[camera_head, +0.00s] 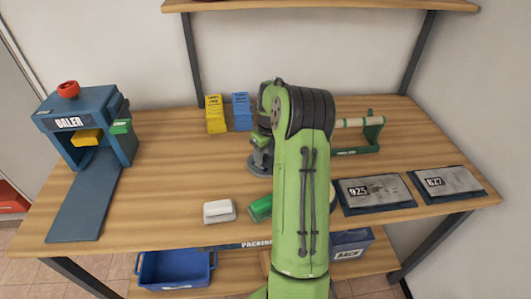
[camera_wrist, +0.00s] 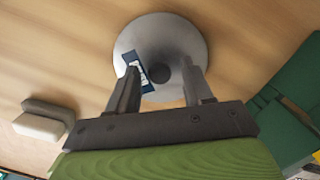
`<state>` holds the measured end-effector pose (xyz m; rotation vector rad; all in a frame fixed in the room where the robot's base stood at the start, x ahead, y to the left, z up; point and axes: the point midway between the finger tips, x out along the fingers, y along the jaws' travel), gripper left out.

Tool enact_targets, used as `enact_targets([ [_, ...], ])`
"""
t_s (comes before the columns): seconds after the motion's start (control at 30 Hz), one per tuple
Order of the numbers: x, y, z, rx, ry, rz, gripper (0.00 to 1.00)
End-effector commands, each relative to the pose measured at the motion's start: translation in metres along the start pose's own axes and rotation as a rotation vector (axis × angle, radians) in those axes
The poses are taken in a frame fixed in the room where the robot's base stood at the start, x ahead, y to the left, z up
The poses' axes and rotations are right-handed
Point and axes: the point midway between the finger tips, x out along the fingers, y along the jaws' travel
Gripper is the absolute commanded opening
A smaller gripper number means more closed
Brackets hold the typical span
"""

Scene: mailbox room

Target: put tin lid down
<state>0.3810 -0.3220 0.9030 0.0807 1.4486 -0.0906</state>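A round grey metal piece with a dark round centre and a small blue-and-white label, which looks like the tin lid (camera_wrist: 165,40), is below my gripper in the wrist view. In the head view its grey edge (camera_head: 257,168) shows on the wooden table, partly hidden by my arm. My gripper (camera_wrist: 163,85) is over it, with the two fingers apart on either side of the dark centre. A gap shows between the left finger and that centre. The fingertips are hidden behind my arm in the head view.
The blue baler (camera_head: 92,128) stands at the left. Yellow and blue boxes (camera_head: 228,113) stand at the back. A white block (camera_head: 219,211) and green block (camera_head: 260,208) lie near the front. A roll holder (camera_head: 372,135) and grey parcels (camera_head: 376,193) are at right. Left-middle table is clear.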

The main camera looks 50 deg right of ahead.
Motion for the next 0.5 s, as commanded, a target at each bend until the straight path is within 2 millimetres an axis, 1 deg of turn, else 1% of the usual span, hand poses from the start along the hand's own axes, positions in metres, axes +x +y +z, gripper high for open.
enact_targets([
  [0.27,-0.002,0.0,0.0,0.0,0.0,0.0,0.51],
  [0.37,-0.015,-0.001,0.001,0.0,-0.003,-0.002,0.51],
  [0.47,-0.04,-0.001,0.002,-0.001,-0.004,-0.004,0.51],
  [0.5,-0.052,-0.001,0.002,-0.001,-0.004,-0.004,0.51],
])
